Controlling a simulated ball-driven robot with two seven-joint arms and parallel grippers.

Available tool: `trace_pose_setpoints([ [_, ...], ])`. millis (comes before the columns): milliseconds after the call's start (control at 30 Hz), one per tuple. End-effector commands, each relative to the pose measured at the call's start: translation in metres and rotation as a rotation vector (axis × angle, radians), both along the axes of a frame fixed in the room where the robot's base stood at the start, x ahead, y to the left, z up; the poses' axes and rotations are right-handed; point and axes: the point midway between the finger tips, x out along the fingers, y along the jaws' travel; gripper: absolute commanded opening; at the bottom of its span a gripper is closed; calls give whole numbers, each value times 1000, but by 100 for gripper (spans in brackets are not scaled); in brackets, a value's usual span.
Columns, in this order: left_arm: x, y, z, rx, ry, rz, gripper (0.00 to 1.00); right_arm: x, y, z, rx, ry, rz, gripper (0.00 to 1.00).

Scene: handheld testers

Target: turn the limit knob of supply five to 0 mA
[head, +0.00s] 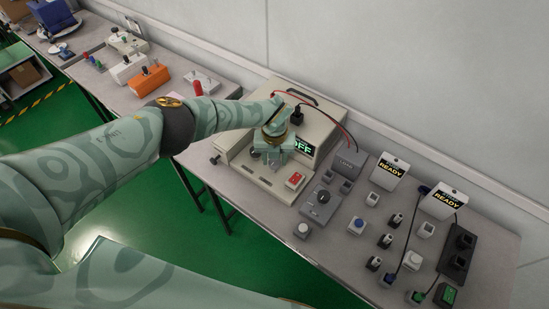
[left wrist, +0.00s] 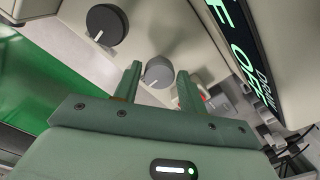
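The beige supply (head: 322,122) stands against the wall in the head view, its lit display (head: 302,149) reading OFF. My left gripper (head: 270,158) is at its front, and the gripper body hides part of the panel. In the left wrist view, a grey knob (left wrist: 158,72) with a pale pointer mark shows between the two spread fingertips of my left gripper (left wrist: 159,68). I cannot tell whether the fingers touch it. A larger black knob (left wrist: 107,25) with a white mark is beside it, to the left. No knob label is readable. My right gripper is not in view.
A red rocker switch (head: 295,181) is right of the gripper. A grey dial box (head: 322,202), small testers and two READY signs (head: 390,168) crowd the bench's right. Red and black leads run from the supply's top. An orange box (head: 149,80) stands farther left.

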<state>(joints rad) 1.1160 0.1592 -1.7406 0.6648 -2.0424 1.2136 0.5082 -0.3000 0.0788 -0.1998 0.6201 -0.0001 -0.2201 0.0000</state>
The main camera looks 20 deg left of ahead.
Motion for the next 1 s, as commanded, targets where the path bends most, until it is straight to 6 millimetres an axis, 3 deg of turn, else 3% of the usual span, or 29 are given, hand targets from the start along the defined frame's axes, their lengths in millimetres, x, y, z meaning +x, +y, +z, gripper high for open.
trace_pose_setpoints([
  [300, -1, 0, 0, 0, 2, -1, 56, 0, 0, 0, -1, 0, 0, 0],
  [433, -1, 0, 11, 0, 1, -2, 56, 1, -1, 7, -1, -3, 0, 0],
  [733, 1, 0, 87, 0, -2, -3, 56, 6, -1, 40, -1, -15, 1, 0],
  [1000, 0, 0, 145, 0, 0, -1, 56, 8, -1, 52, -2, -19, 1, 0],
])
